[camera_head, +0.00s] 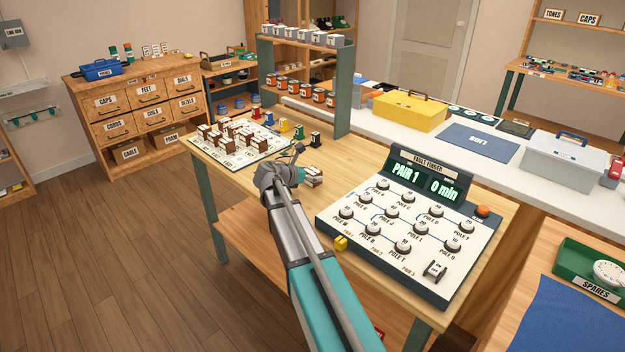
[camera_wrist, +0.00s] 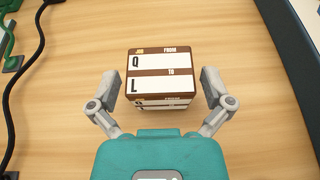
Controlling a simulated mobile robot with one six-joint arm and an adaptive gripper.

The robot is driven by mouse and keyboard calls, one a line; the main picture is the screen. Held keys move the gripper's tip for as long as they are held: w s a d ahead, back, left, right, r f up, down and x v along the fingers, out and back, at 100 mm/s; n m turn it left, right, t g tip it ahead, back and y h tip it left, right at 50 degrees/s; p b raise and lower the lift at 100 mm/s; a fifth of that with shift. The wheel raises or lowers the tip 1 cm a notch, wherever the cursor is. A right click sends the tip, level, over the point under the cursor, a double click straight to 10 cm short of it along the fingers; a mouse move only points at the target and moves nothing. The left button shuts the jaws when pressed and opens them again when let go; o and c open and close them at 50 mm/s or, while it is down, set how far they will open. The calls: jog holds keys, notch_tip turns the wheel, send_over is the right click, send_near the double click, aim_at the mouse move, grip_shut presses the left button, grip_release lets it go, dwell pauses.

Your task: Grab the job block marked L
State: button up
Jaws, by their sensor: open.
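In the wrist view a brown job block (camera_wrist: 160,74) with white label strips lies on the wooden table. My gripper (camera_wrist: 161,88) is open, with one finger on each side of the block and a visible gap on both sides. In the head view the block (camera_head: 314,180) is partly hidden behind my gripper (camera_head: 297,158). More brown and white blocks stand on a white board (camera_head: 245,152) to the left; their letters are too small to read.
The fault finder panel (camera_head: 408,225) with knobs stands to the right, its display reading PAIR 1 and 0 min. Small coloured pieces (camera_head: 284,125) stand behind my gripper. A shelf post (camera_head: 343,100) rises behind.

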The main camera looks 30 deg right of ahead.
jog(key=shift+w+d+f, duration=0.1)
jog(key=shift+d, duration=0.2)
dwell(0.4)
jog(key=c, duration=1)
jog(key=shift+r+p, duration=1.3)
jog(key=s+a+r+p, duration=0.9)
jog(key=s+r+p, duration=0.1)
jog(key=shift+a+r, duration=0.25)
jog(key=shift+a, duration=0.15)
